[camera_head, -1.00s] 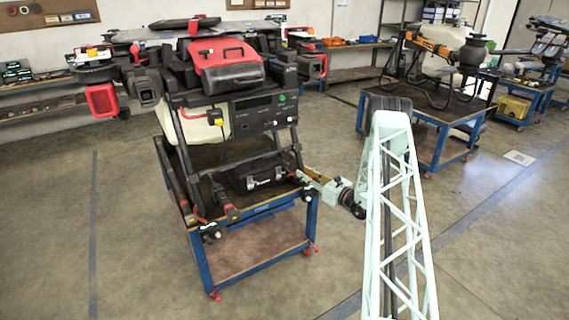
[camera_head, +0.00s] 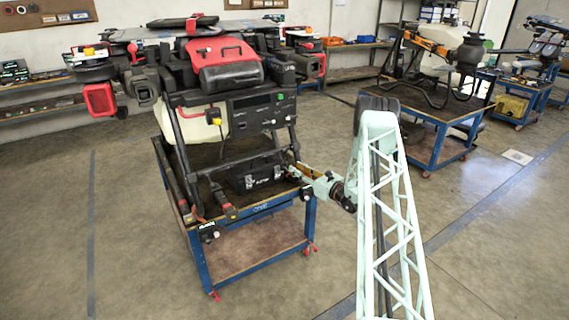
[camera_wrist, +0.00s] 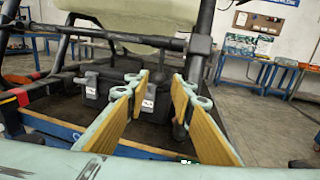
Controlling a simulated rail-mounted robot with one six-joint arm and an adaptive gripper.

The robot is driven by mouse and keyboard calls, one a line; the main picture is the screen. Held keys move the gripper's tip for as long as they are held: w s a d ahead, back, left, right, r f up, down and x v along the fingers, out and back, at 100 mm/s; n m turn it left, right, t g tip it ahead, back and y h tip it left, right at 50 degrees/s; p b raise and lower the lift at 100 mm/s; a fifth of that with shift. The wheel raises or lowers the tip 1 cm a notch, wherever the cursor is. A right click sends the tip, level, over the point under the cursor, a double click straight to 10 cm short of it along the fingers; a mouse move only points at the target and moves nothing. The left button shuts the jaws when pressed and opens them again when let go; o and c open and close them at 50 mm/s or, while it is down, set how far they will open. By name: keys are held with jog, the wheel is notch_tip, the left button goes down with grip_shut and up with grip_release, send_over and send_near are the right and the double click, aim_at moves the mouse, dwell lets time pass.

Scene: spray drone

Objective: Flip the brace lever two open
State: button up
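The spray drone stands on the blue cart in the head view, with a red and black pack (camera_head: 228,68) on top. My gripper (camera_head: 293,169) is at the cart's right front corner, beside the drone's right front leg. A black case (camera_wrist: 108,88) with pale latches lies beyond the fingers. A black upright leg (camera_wrist: 197,72) stands just behind the right finger. I cannot make out which part is brace lever two.
The blue cart (camera_head: 262,210) bounds the space below my gripper. A dark crossbar (camera_wrist: 125,37) runs above the case. Open floor (camera_head: 480,240) is to the right; another blue cart (camera_head: 432,120) stands farther back.

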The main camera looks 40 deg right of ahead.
aim_at(285, 161)
jog(key=shift+w+a+b, duration=0.15)
jog(key=shift+w+b, duration=0.15)
jog(key=shift+w, duration=2.1)
jog(key=shift+w+a+b, duration=0.15)
jog(key=shift+w+b, duration=0.1)
jog(key=shift+w, duration=2.1)
jog(key=shift+c, duration=0.5)
grip_shut()
